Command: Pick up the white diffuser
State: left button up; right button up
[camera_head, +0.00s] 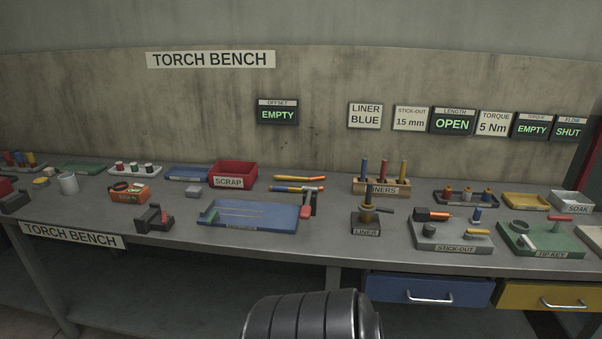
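No part is labelled as the diffuser, and I cannot tell for sure which one it is. A white tray (112,173) at the back left holds a few small upright pieces. One of these pieces is pale or white (149,167), but it is too small to make out well. A light grey-white cup-like cylinder (68,184) stands apart on the bench to the left. A short white cylinder (528,242) is on the green tip key board (557,240) at the right. Neither of my grippers shows in the head view.
The grey bench (345,247) runs across the view. A red scrap bin (233,176), an orange box (129,193), a blue tray (275,215), a liner stand (366,217) and a stick-out board (450,236) stand on it. A blue drawer (428,290) and a yellow drawer (548,296) hang below.

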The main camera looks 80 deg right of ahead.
aim_at(468, 192)
jog(key=z, duration=1.85)
